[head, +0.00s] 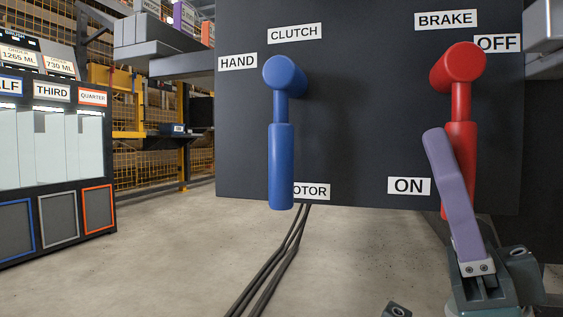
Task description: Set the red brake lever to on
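The red brake lever (461,110) is on the dark panel under the BRAKE label (446,19). Its round hub is at the top and its handle hangs almost straight down. The OFF label (498,42) is at the hub's upper right; the ON label (409,186) is left of the handle's lower part. My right gripper (447,160) comes up from the bottom right. One purple finger overlaps the handle's lower part; its other finger is not visible, so I cannot tell whether it grips or touches the handle. My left gripper is not seen.
A blue lever (281,150) hangs down on the panel (360,100), near CLUTCH, HAND and a partly hidden MOTOR label. Black cables (272,262) run along the floor below. A cabinet (55,150) with framed bins stands at left, and shelving is behind. The floor between is open.

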